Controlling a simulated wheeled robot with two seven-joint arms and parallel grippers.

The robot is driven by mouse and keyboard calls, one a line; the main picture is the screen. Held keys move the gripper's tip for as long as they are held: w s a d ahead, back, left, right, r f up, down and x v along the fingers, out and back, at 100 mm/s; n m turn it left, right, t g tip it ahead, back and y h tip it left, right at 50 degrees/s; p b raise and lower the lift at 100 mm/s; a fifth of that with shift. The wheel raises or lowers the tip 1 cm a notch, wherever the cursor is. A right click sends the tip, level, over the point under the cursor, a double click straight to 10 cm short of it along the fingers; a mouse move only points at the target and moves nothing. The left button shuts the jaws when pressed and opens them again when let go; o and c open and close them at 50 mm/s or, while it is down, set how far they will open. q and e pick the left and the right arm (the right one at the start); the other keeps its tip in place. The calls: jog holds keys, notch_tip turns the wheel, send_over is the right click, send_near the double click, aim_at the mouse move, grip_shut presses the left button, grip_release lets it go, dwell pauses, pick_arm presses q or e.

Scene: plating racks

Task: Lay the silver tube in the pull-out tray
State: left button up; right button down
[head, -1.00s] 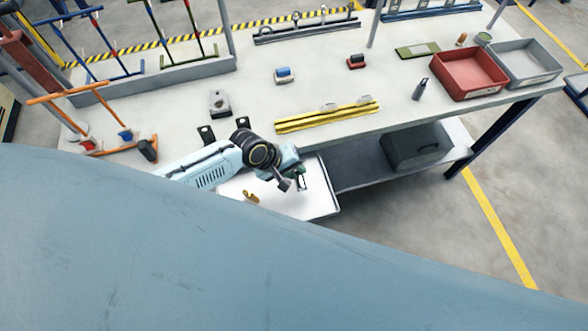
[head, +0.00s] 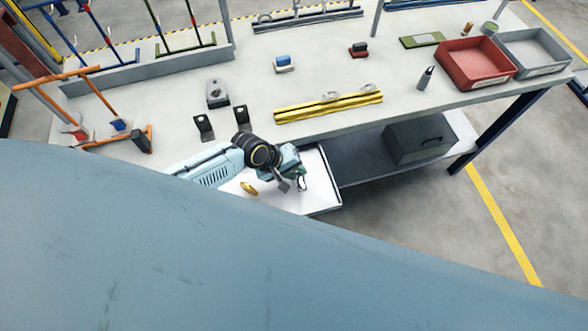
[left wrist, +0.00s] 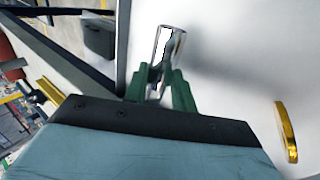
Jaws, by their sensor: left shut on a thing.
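The silver tube (left wrist: 168,46) is short and shiny in the left wrist view. My left gripper (left wrist: 163,82) is shut on it with green fingers, and the tube sticks out past the fingertips. In the head view my left gripper (head: 296,178) is over the white pull-out tray (head: 322,205), which is drawn out under the bench. The tray's floor also shows in the left wrist view (left wrist: 235,60). I cannot tell whether the tube touches it. My right gripper is not in view.
The bench top (head: 330,60) holds a yellow rail (head: 328,108), two black brackets (head: 222,122), a red bin (head: 475,64) and a grey bin (head: 533,55). A dark case (head: 418,140) sits on the lower shelf, right of the tray. My body covers the lower left.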

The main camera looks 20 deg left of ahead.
pick_arm(q)
jog(key=o, duration=1.1)
jog(key=shift+c, duration=0.2)
jog(key=p+v, duration=0.1)
jog(key=v, duration=1.2)
jog(key=shift+r+p, duration=0.2)
jog(key=shift+p, duration=0.2)
